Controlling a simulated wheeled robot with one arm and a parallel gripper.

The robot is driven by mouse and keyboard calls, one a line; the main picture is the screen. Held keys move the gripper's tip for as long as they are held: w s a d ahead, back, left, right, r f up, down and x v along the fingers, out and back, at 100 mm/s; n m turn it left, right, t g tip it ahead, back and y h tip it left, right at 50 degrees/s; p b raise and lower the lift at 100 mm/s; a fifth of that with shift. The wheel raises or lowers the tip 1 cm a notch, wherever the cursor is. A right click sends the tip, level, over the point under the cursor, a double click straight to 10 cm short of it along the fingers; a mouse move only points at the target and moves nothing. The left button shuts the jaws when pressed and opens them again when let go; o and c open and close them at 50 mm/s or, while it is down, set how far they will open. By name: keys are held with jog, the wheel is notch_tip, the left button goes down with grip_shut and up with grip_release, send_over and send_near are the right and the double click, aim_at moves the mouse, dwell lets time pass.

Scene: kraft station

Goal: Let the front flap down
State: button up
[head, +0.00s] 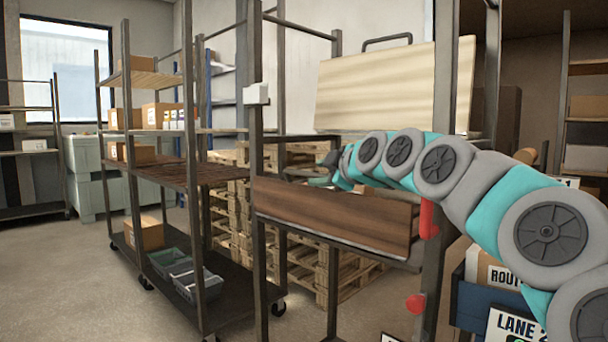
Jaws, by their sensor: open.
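A dark brown wooden board (335,214), which looks like the front flap, stands up along the front of a metal-framed rack (258,130). A red catch (428,218) is at its right end by the rack post. My arm reaches in from the right, above the board. My gripper (325,172) is small in view, open, just above and behind the board's top edge. Part of it is hidden, and I cannot tell whether it touches the board.
A pale wooden panel (375,88) with a dark handle stands behind my arm. A red knob (415,304) sits lower on the right post. Pallets (225,200) are stacked behind. A shelf cart (160,170) with boxes and bins stands left. Floor is clear at far left.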

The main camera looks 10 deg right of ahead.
aim_at(309, 174)
jog(key=shift+w+d+r, duration=0.1)
jog(key=shift+w, duration=0.05)
jog(key=shift+p+x, duration=0.6)
jog(key=shift+x, duration=3.15)
grip_shut()
